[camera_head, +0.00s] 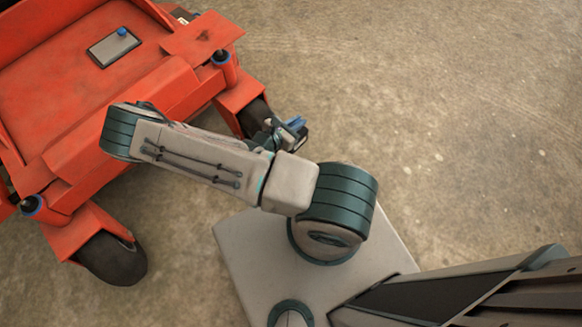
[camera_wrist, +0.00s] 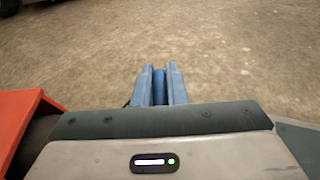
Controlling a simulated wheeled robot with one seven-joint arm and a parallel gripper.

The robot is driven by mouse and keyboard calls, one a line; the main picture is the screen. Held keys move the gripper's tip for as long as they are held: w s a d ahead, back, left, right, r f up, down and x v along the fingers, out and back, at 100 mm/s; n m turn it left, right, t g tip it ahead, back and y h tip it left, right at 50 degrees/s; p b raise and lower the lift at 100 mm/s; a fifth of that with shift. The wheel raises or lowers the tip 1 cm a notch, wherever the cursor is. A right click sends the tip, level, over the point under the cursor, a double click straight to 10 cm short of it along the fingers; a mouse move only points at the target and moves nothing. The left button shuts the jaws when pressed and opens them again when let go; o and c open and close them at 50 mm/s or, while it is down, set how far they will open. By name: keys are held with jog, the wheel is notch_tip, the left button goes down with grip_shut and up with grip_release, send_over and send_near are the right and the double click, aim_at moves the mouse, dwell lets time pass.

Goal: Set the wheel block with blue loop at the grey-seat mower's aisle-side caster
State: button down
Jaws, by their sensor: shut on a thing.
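The orange-red mower (camera_head: 95,70) fills the upper left of the head view; its seat is out of view. One caster wheel (camera_head: 255,117) is partly hidden beside my wrist; the other caster (camera_head: 113,259) stands at lower left. My gripper (camera_head: 294,124) is low, just right of the first caster. In the wrist view my gripper (camera_wrist: 158,70) is shut on a blue loop (camera_wrist: 159,88) between its blue fingers. The block body under the loop is mostly hidden, so I cannot tell whether it touches the floor. An orange fork (camera_wrist: 25,115) and dark wheel (camera_wrist: 37,143) are close at left.
The concrete floor (camera_head: 460,110) is clear to the right of the mower. A dark object (camera_wrist: 9,6) shows at the top left corner of the wrist view. My base and arm cover the lower middle of the head view.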

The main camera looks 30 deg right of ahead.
notch_tip(320, 180, down, 28)
jog(key=b, duration=1.1)
jog(key=shift+r, duration=0.25)
jog(key=shift+f, duration=0.15)
jog(key=c, duration=1.9)
grip_release()
jog(key=shift+f, duration=0.1)
jog(key=o, duration=0.4)
